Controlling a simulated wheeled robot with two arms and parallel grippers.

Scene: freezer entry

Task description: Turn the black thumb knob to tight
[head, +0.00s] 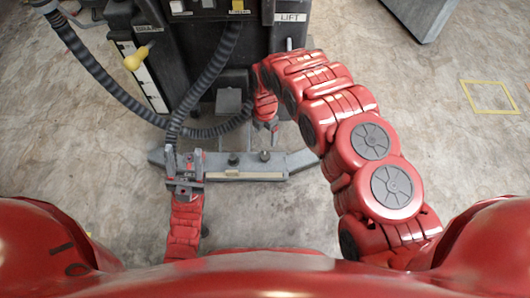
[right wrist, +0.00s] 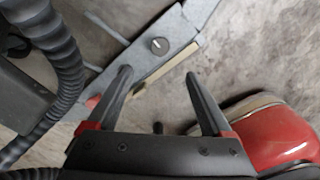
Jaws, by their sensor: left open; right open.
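In the right wrist view a round black knob (right wrist: 160,46) with a short white mark sits on a grey bar (right wrist: 185,30). The white mark slants toward the picture's upper left. My right gripper (right wrist: 158,72) is open and empty, and the knob shows beyond the gap between its fingertips, apart from them. In the head view my right gripper (head: 271,127) hangs above the bar (head: 300,159). Two small dark knobs (head: 233,158) stand on the bar there; I cannot tell which matches the wrist view. My left gripper (head: 184,157) is open at the bar's left part, close to a hose.
A dark machine (head: 190,50) with a LIFT label (head: 291,17) stands behind the bar. Black corrugated hoses (head: 213,70) hang at the left, near my left gripper. A yellow knob (head: 136,58) is on the machine's left.

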